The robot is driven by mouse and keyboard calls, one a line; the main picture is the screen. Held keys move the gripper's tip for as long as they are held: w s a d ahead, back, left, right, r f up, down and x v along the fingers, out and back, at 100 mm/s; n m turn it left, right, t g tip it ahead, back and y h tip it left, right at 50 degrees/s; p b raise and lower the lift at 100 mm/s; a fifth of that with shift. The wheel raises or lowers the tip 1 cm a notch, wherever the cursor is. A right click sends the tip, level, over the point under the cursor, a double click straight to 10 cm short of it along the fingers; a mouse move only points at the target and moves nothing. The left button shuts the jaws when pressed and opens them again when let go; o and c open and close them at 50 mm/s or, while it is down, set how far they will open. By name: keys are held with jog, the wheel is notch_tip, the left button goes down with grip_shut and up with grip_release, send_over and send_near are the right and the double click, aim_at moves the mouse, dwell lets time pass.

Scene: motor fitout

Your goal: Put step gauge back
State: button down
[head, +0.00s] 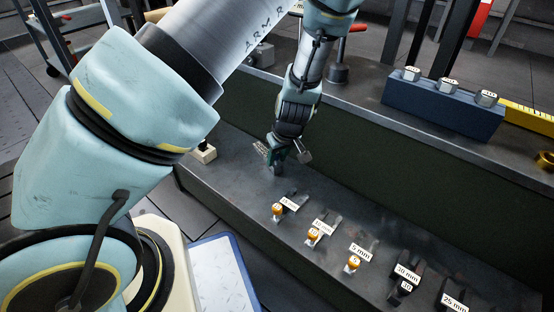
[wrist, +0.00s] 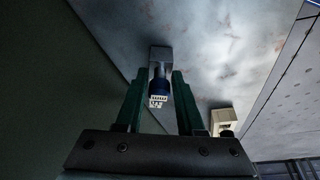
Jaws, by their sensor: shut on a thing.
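My gripper (head: 277,164) is low over the dark bench at the centre of the head view. In the wrist view, its two green fingers (wrist: 157,80) are shut on a small grey metal piece with a blue collar and a white marked end, which I take for the step gauge (wrist: 158,88). The far end of the gauge is close to the bench surface; I cannot tell whether it touches. A row of black holders with white mm labels (head: 361,253) lies to the right of my gripper.
Orange-collared pieces (head: 313,235) stand at some holders. A cream block with a black knob (head: 204,153) is left of my gripper.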

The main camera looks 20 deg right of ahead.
jog(key=c, duration=0.5)
grip_release()
jog(key=p+v, duration=0.6)
jog(key=v, duration=0.6)
jog(key=a+r, duration=0.5)
jog(key=a, duration=0.5)
jog(key=w+a+r+m+g, duration=0.1)
jog(key=a+r, duration=0.4)
jog(key=a, duration=0.6)
jog(key=w+a+r+m+g, duration=0.1)
jog(key=a+r, duration=0.5)
jog(key=a, duration=0.4)
jog(key=shift+a+h, duration=0.3)
